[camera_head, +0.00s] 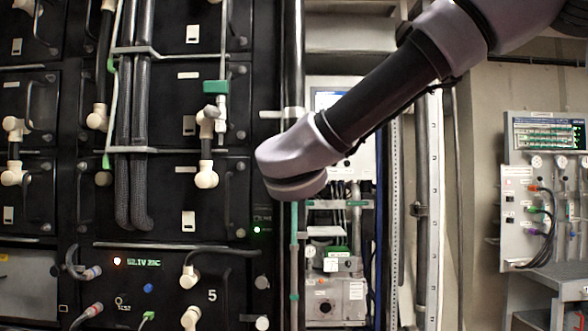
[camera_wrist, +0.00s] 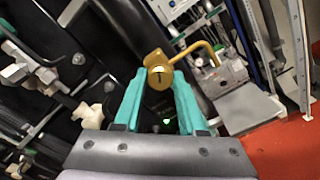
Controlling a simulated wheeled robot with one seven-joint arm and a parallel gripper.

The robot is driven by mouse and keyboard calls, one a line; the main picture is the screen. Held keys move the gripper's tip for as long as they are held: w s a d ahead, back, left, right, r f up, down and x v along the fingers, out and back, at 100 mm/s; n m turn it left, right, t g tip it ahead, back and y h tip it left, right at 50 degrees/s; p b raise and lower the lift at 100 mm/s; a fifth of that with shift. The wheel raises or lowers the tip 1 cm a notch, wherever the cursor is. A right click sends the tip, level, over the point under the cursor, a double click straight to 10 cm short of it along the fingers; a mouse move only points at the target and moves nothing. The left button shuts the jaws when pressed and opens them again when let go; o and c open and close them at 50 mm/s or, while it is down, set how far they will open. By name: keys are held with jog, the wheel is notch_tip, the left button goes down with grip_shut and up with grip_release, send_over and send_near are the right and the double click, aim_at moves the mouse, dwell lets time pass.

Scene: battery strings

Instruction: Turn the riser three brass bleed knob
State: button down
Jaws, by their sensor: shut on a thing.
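The brass bleed knob (camera_wrist: 160,78) is in the wrist view, with a small white marking on its face. A bent brass tube (camera_wrist: 200,46) reaches from it up and to the right. My gripper (camera_wrist: 159,86) has teal fingers, one on each side of the knob, and is shut on it. In the head view my arm reaches down from the upper right to beside the black rack. The arm's end hides my fingers and the knob there. I cannot read which riser this is.
The black battery rack (camera_head: 212,260) fills the left, with white elbow fittings, braided hoses and a lit green display (camera_head: 143,262). Pipes and equipment stand close behind my wrist. A panel with coloured cables (camera_head: 519,225) is at the right. Red floor (camera_wrist: 270,145) shows at lower right.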

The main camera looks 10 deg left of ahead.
jog(key=shift+f+m, duration=0.15)
jog(key=shift+m, duration=14.85)
jog(key=c, duration=0.5)
grip_release()
